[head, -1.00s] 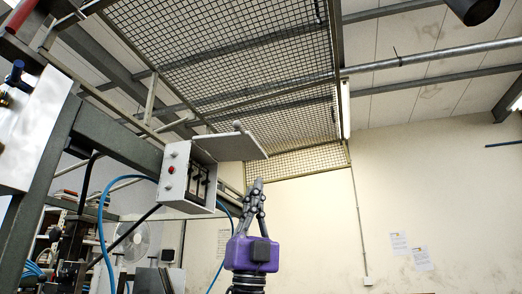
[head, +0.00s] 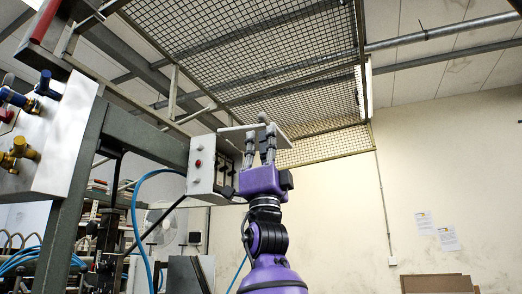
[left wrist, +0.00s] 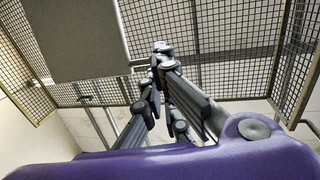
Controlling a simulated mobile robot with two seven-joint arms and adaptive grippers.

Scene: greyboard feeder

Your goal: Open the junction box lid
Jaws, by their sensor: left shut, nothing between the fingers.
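Contact cannot be told. My right gripper is out of view.
A steel frame (head: 150,139) carries the box. A panel with blue and yellow valve fittings (head: 60,130) is at the left. A mesh guard (head: 260,60) hangs overhead. Blue hoses (head: 137,225) run below the box. Open room lies to the right, before the wall.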

